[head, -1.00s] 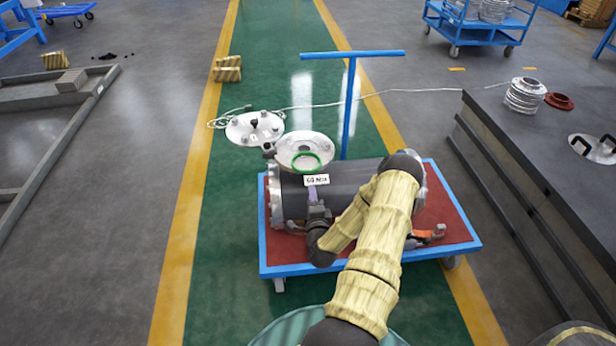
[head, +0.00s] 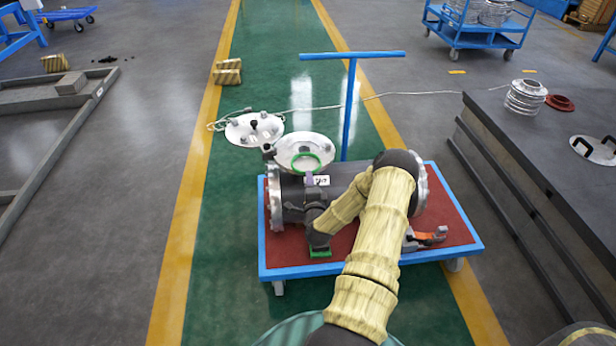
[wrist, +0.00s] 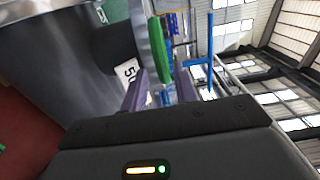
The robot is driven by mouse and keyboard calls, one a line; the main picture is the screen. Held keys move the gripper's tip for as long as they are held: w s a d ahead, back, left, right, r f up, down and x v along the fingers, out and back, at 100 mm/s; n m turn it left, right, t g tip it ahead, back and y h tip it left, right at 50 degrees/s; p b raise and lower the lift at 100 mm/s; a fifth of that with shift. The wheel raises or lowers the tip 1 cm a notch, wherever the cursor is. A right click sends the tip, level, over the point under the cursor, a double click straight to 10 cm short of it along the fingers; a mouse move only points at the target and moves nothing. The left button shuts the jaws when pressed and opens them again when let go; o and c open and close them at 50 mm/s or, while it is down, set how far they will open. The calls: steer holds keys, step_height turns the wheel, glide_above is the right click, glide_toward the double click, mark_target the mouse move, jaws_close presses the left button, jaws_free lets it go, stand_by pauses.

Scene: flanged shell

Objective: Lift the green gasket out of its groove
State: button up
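The green gasket (head: 307,163) is a thin ring on the pale round flange (head: 303,146) at the top of the dark shell (head: 340,177). In the wrist view the gasket (wrist: 160,48) shows nearly edge-on, against the silver flange face, just beyond my fingertips. My gripper (head: 309,180) is just below the gasket's near edge in the head view. In the wrist view its two purple fingers (wrist: 160,88) stand apart, with the gasket's lower end lined up near the gap. Nothing is visibly held. The groove itself is too small to make out.
The shell lies on a red-topped blue cart (head: 440,247) with a tall handle (head: 349,110). A white label (head: 322,180) is close beside my gripper. A small green block (head: 320,253) and an orange-handled tool (head: 432,236) lie on the cart. A round cover (head: 254,128) is behind left.

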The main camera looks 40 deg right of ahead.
steer(key=x, duration=0.2)
steer(key=shift+w+d+b, duration=0.15)
steer(key=shift+w+b, duration=0.2)
jaws_close()
step_height(320, 180, up, 3)
steer(key=shift+f+p, duration=0.2)
steer(key=shift+p, duration=0.7)
steer(key=s+a+r+p, duration=0.5)
steer(key=s+a+p, duration=0.1)
steer(key=s, duration=0.6)
steer(key=shift+a+p, duration=0.3)
steer(key=shift+a, duration=0.35)
